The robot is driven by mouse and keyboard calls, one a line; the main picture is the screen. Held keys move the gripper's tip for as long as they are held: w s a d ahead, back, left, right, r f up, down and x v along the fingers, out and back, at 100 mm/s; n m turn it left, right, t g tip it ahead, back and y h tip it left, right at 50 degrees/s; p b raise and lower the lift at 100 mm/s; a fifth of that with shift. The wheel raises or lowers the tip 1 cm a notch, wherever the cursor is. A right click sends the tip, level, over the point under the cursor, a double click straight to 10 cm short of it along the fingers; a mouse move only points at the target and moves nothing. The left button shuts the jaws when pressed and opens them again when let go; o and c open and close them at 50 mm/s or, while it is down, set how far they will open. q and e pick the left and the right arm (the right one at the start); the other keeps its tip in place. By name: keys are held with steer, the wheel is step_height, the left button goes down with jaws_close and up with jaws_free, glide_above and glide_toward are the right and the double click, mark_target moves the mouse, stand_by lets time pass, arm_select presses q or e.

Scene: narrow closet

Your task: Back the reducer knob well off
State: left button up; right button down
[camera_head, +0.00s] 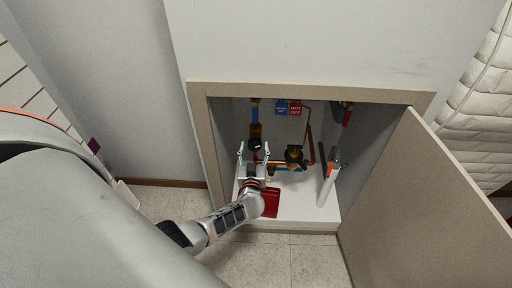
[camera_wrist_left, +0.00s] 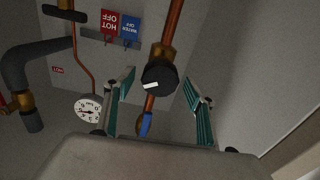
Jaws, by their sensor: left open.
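The reducer knob (camera_wrist_left: 159,77) is round and black with a white mark. It sits on a brass body on a copper pipe in the left wrist view. In the head view the knob (camera_head: 255,144) is small, at the left inside the open wall cabinet. My left gripper (camera_head: 254,151) reaches into the cabinet, open, with its fingers pointing toward the knob. In the left wrist view its teal-padded fingers stand on either side of the knob, with visible gaps. I cannot tell how deep the knob lies between them. My right gripper is not in view.
A white dial gauge (camera_wrist_left: 88,110) and a blue lever (camera_wrist_left: 146,124) are near the knob. Red (camera_head: 295,108) and blue (camera_head: 281,107) tags hang behind. A red object (camera_head: 271,203) and a white cylinder (camera_head: 326,188) are on the cabinet floor. The cabinet door (camera_head: 420,200) stands open at right.

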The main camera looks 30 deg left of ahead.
arm_select(q)
steer(key=shift+w+a+f, duration=0.1)
steer(key=shift+w+a, duration=0.15)
steer(key=shift+w, duration=0.1)
steer(key=shift+w+a, duration=0.15)
steer(key=shift+w, duration=0.1)
steer(key=c, duration=1.1)
